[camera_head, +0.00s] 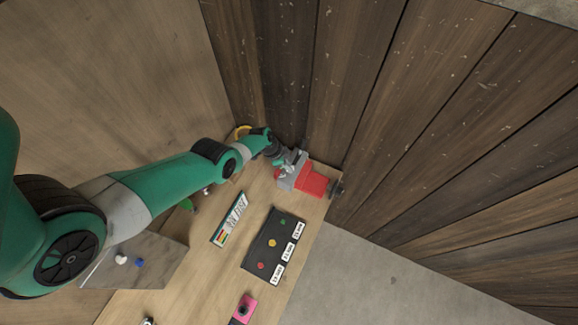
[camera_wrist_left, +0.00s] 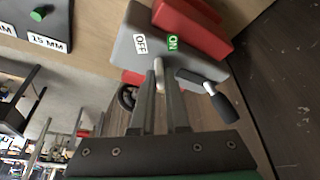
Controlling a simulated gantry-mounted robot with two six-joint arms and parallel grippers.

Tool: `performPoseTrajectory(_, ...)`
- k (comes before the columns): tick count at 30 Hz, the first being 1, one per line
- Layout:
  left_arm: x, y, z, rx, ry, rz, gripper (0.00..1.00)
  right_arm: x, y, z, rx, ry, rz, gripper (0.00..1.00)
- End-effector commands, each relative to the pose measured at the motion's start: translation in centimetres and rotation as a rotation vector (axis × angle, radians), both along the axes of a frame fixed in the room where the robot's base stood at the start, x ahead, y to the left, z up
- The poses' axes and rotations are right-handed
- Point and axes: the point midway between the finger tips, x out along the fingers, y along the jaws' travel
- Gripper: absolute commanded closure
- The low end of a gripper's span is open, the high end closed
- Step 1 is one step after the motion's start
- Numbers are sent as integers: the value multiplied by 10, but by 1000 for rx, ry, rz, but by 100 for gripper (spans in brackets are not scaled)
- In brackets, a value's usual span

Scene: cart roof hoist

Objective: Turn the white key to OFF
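A grey box with a red part (camera_head: 313,184) stands at the far end of the wooden table. In the left wrist view its grey face (camera_wrist_left: 125,45) carries an OFF label (camera_wrist_left: 140,44) at left and a green ON label (camera_wrist_left: 173,42) at right. The white key (camera_wrist_left: 158,72) stands out from this face below and between the labels. My left gripper (camera_wrist_left: 159,85) has one finger on each side of the key, with no clear gap showing; it seems shut on it. In the head view the left gripper (camera_head: 285,165) is at the box and hides the key. My right gripper is not in view.
A black-handled lever (camera_wrist_left: 222,103) sticks out beside the key, close to the right finger. A dark panel (camera_head: 272,245) with coloured knobs and a striped sign (camera_head: 230,219) lie on the table. A pink block (camera_head: 243,308) is nearer. A plank wall (camera_head: 330,80) rises behind the box.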

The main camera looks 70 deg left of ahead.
Motion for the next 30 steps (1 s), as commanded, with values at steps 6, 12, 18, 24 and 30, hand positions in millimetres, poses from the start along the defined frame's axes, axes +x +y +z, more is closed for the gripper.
performPoseTrajectory(6, 0, 0, 0, 0, 0, 0, 100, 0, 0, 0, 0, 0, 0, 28)
performPoseTrajectory(12, 0, 0, 0, 1, 0, 11, 100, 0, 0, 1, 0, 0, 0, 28)
performPoseTrajectory(18, 0, -1, 1, 2, 0, 70, 100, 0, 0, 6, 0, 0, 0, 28)
performPoseTrajectory(24, 0, -2, 2, 5, 1, 197, 100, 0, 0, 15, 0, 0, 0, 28)
performPoseTrajectory(30, 0, -4, 1, 6, 3, 370, 100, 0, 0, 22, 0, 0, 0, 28)
